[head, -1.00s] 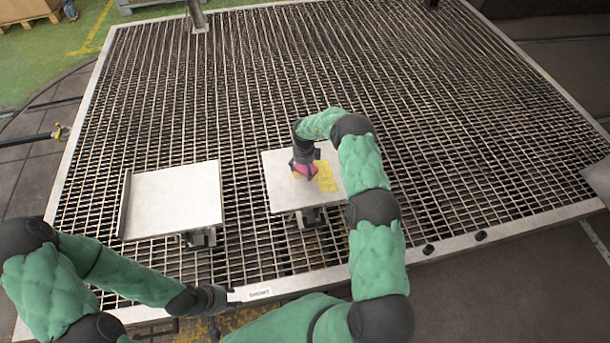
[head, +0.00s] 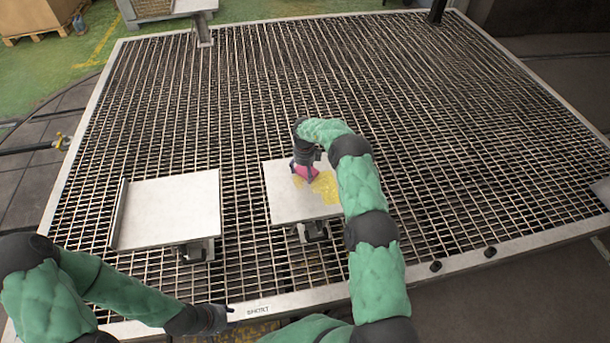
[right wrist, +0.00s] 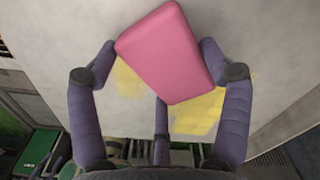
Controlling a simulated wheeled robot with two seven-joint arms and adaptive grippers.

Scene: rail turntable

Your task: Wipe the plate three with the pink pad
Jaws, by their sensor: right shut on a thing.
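The pink pad (head: 306,173) is held by my right gripper (head: 305,165) over the right-hand pale square plate (head: 290,207). No number shows on this plate. A yellow patch (head: 326,188) lies on it, right of the pad. In the right wrist view, the pad (right wrist: 168,50) sits between my gripper's purple fingers (right wrist: 162,75), with yellow (right wrist: 198,113) on both sides of it. Whether the pad touches the plate is hard to tell. My left gripper (head: 216,318) is low at the front, by the grating's rim; its fingers are too small to read.
Another pale plate (head: 168,210), with a raised left edge, stands to the left and looks clean. Both stand above a wide metal grating (head: 400,130) with a pale rim. A label (head: 258,311) shows at the front rim. The grating behind the plates is largely clear.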

